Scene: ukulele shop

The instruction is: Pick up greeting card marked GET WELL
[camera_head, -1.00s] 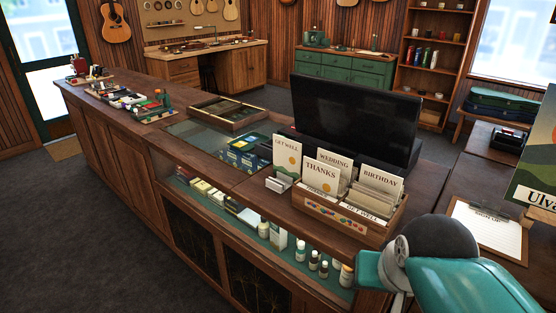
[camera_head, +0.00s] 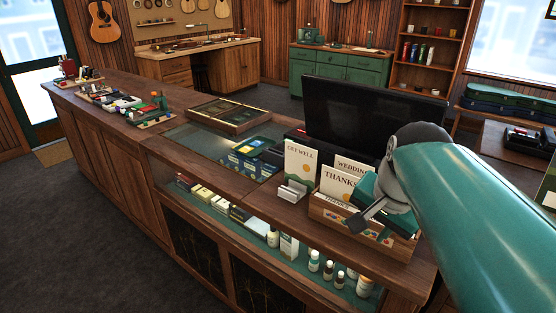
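The greeting card marked GET WELL (camera_head: 301,163) stands upright on the counter, left of the wooden card box (camera_head: 345,222). It is cream with an orange and green picture low on its face. A small grey holder (camera_head: 292,191) is at its foot; I cannot tell whether it holds the card. The THANKS card (camera_head: 339,183) and the partly covered WEDDING card (camera_head: 351,166) stand in the box. My gripper (camera_head: 361,222) is in front of the box, right of and lower in the picture than the GET WELL card, apart from it. Its finger opening is unclear.
A black monitor (camera_head: 350,115) stands behind the cards. Dark boxes (camera_head: 250,156) and a wooden tray (camera_head: 227,114) lie to the left on the counter (camera_head: 160,133). Bottles (camera_head: 314,262) show below the counter top. My teal arm covers the right side.

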